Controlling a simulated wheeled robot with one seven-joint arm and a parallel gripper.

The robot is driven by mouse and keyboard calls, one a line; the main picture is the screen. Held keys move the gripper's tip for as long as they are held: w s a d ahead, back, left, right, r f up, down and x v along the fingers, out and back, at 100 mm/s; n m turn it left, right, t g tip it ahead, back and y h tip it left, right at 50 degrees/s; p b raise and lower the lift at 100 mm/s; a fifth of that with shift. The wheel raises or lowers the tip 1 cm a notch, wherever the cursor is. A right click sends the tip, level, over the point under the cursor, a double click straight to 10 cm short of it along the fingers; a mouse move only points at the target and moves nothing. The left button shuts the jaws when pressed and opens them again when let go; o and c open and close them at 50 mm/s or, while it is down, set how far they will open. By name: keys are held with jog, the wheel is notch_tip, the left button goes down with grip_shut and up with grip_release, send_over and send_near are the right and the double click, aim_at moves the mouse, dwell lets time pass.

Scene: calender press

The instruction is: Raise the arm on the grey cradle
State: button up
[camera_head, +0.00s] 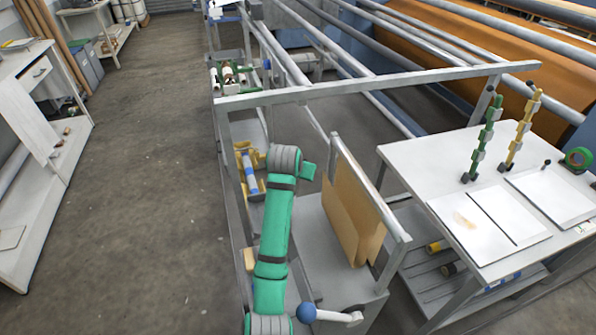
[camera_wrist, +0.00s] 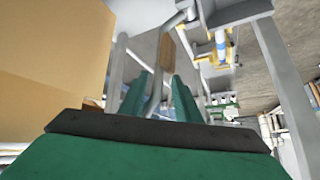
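A pale arm (camera_head: 338,316) with a blue ball end (camera_head: 306,313) lies about level by the grey cradle (camera_head: 318,262), low in the head view. Its pivot is not clear. The cradle has an upright grey frame with brown boards (camera_head: 352,215) leaning in it; a board also fills the left of the wrist view (camera_wrist: 50,60). My gripper (camera_head: 308,170) is beyond and above the blue ball, left of the boards' frame. In the wrist view its green fingers (camera_wrist: 160,98) stand apart. A grey bar shows between them; I cannot tell how far off it is. The blue ball is not in the wrist view.
A grey table (camera_head: 412,158) with white plates and green and yellow stacked holders stands right. A grey rail (camera_head: 370,86) crosses beyond my gripper. Yellow and blue parts (camera_head: 250,170) lie on the rack to the left. The floor (camera_head: 135,170) further left is clear.

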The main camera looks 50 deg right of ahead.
jog(key=shift+r, duration=0.1)
jog(key=s+a+r, duration=0.3)
jog(key=s+r, duration=0.3)
jog(key=r, duration=0.3)
jog(key=shift+s+r, duration=0.35)
jog(key=shift+r, duration=0.05)
dwell(1.1)
jog(key=shift+a, duration=0.1)
jog(key=v, duration=1)
jog(key=shift+a+r, duration=0.15)
jog(key=shift+r, duration=0.2)
jog(key=shift+s, duration=0.15)
dwell(0.4)
